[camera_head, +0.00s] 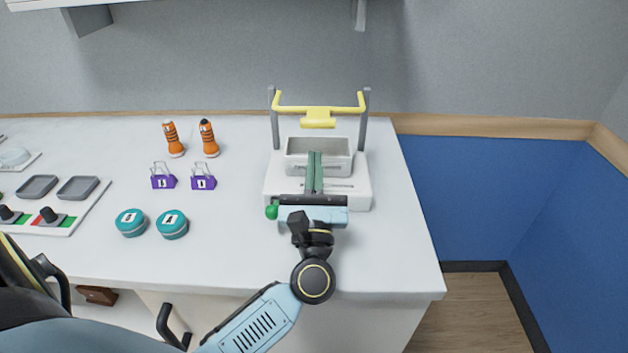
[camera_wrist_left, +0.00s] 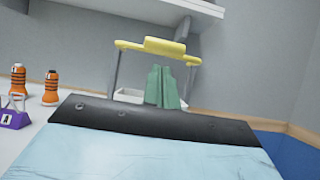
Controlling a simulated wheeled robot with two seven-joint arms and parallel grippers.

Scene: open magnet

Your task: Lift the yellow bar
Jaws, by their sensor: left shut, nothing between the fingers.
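The yellow bar (camera_head: 318,109) spans two grey posts at the back of a white device (camera_head: 357,197) on the counter. A wider yellow grip plate hangs at its middle. In the left wrist view the bar (camera_wrist_left: 165,47) shows ahead, beyond the fingertips. My left gripper (camera_head: 314,157) is shut and empty, its green fingers together over the device's grey bin (camera_head: 341,146). The fingers also show in the left wrist view (camera_wrist_left: 161,69), below and in front of the bar, apart from it. My right gripper is not in view.
Orange striped bottles (camera_head: 208,138), purple labelled clips (camera_head: 203,182) and teal lettered discs (camera_head: 172,224) stand left of the device. A panel with grey trays (camera_head: 78,189) lies further left. The counter right of the device (camera_head: 405,220) is clear. A wall rises behind.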

